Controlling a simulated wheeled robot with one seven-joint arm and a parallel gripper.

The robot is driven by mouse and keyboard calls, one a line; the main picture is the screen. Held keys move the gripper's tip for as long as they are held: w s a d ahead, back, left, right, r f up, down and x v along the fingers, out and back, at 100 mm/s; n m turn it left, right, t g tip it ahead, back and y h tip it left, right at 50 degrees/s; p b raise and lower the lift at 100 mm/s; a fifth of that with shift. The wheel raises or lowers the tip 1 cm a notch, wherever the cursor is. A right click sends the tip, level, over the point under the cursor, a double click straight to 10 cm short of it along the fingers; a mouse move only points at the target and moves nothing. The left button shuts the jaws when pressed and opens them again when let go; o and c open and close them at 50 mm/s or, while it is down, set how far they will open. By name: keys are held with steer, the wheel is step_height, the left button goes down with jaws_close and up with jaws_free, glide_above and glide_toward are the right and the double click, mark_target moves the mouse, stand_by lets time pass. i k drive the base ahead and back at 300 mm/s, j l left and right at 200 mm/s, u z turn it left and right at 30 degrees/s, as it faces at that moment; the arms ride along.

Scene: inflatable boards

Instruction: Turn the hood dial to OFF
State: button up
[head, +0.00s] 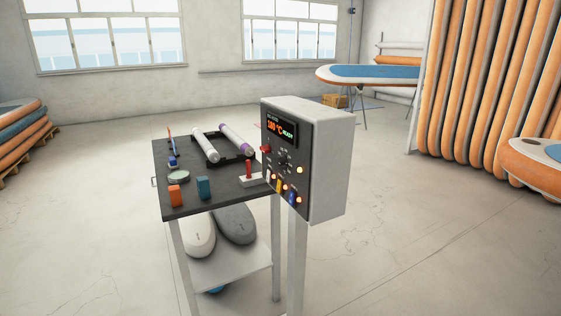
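A grey control box (329,165) stands on a post at the right end of a dark-topped cart. Its dark front panel faces left and is seen at a steep angle. A small black dial (284,160) sits mid-panel, with tiny markings around it. I cannot read its setting or tell for sure that it is the hood dial. Above it a display (281,130) reads about 180 °C in orange, with READY in green. A red knob (266,149) is at the panel's left. Lit lamps and yellow and blue controls (292,198) are lower down. My gripper is not in view.
The cart top (223,182) holds a black rack (224,147) with two rolls, a red lever (249,170), and orange (175,195) and teal (203,187) blocks. Boards lean at the right (485,90). The floor in front of the panel, left of the cart, is open.

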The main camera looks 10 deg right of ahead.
mark_target(282, 160)
steer(key=i+j, duration=0.5)
steer(key=i+j+z, duration=0.1)
steer(key=i+j, duration=0.4)
steer(key=j, duration=0.2)
steer(key=i+j, duration=0.5)
steer(key=j+z, duration=0.05)
steer(key=j, duration=0.05)
